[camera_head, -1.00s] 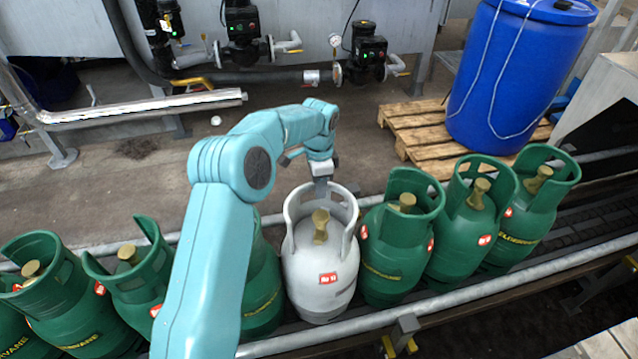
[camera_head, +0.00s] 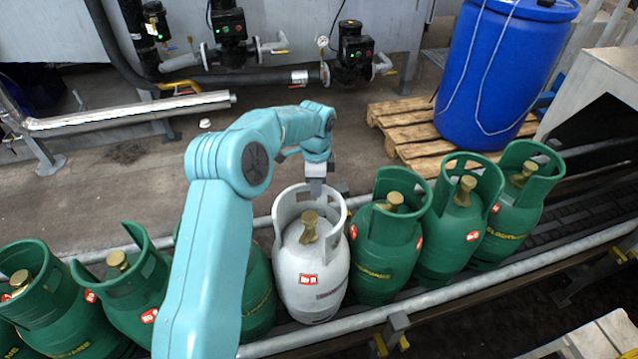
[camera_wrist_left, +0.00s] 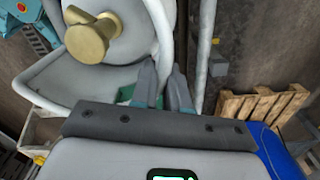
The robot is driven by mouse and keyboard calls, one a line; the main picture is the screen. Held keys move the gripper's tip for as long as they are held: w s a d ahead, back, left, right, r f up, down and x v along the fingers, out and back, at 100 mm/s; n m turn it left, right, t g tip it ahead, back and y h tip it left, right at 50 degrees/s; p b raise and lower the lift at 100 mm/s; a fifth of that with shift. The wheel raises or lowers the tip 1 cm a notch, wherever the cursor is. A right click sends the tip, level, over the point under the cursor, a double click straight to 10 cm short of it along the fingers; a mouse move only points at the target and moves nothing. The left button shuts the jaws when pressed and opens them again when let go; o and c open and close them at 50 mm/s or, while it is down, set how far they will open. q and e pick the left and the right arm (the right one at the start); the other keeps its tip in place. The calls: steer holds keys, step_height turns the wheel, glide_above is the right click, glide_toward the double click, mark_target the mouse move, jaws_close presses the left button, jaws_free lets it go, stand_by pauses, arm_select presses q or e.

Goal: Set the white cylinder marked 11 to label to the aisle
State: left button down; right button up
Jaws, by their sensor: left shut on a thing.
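The white cylinder (camera_head: 312,262) stands upright in the row on the conveyor, between green cylinders. It has a brass valve and a red-and-white tag whose number is too small to read. My left gripper (camera_head: 315,188) is at the far side of its collar and is shut on the collar rim. In the left wrist view the fingers (camera_wrist_left: 163,88) pinch the white collar (camera_wrist_left: 158,35), with the brass valve beside them. My right gripper is not in view.
Green cylinders (camera_head: 385,245) stand close on both sides along the conveyor, with a front rail (camera_head: 450,297). Behind are a wooden pallet (camera_head: 400,125), a blue drum (camera_head: 500,75) and pipes (camera_head: 130,115). Bare floor (camera_head: 90,185) lies behind the row.

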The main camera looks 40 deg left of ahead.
mark_target(332, 190)
arm_select(q)
steer(key=d+m, duration=0.1)
steer(key=d+m+p, duration=0.1)
steer(key=m, duration=0.1)
steer(key=shift+w+d, duration=0.35)
steer(key=shift+w, duration=0.05)
steer(key=shift+d+f+m, duration=0.1)
steer(key=shift+d+m, duration=0.4)
steer(key=shift+m, duration=0.35)
steer(key=shift+d+f+m, duration=0.1)
steer(key=shift+d+m, duration=0.35)
steer(key=shift+m, duration=0.4)
steer(key=shift+s, duration=0.1)
steer(key=c, duration=1.2)
jaws_free()
steer(key=shift+r, duration=0.15)
